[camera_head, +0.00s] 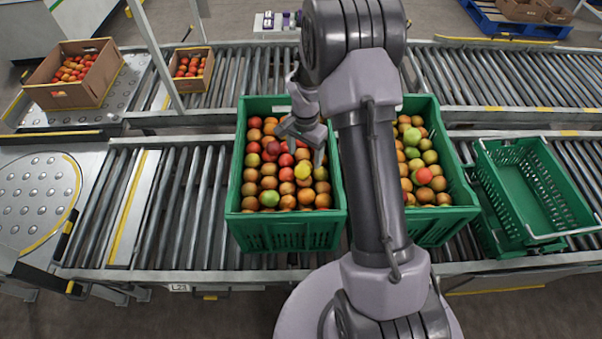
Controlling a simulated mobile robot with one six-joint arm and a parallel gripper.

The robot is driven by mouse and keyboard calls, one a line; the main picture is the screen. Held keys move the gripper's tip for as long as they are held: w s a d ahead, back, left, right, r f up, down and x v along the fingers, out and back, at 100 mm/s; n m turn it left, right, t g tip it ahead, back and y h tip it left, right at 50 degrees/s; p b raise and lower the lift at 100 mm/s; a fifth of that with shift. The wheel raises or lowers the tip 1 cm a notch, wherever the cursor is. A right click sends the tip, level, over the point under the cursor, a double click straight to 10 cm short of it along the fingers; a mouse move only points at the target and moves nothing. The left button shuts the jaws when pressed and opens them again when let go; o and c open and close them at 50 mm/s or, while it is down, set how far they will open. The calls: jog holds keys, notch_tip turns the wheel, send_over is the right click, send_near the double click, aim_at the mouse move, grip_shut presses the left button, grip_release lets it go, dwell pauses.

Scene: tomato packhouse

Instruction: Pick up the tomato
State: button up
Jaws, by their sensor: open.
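Red tomatoes, such as one red tomato (286,160), lie among brown-orange, yellow and green round fruit in the left green crate (286,237). My gripper (301,160) is over the middle of this crate, pointing down, with its fingers apart. A yellow fruit (302,171) shows just below the fingers. I cannot tell whether the fingers touch any fruit. My arm hides the crate's upper right corner. Several tomatoes are in view, and which one the task means does not show.
A second filled green crate (440,228) stands to the right, partly behind my arm. Empty green crates (540,190) stand farther right. Cardboard boxes of red fruit (62,96) (207,84) stand on the back conveyor. The front conveyor (180,215) is clear left of the crates.

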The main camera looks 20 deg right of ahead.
aim_at(303, 166)
jog(key=f+b, duration=0.1)
jog(key=f, duration=0.3)
jog(key=f+b, duration=0.1)
jog(key=f, duration=0.1)
jog(key=shift+s+a+f+b, duration=0.1)
jog(key=shift+a+f+b, duration=0.15)
jog(key=shift+b, duration=0.1)
jog(key=shift+r, duration=0.2)
jog(key=shift+c, duration=1.1)
jog(key=c, duration=0.8)
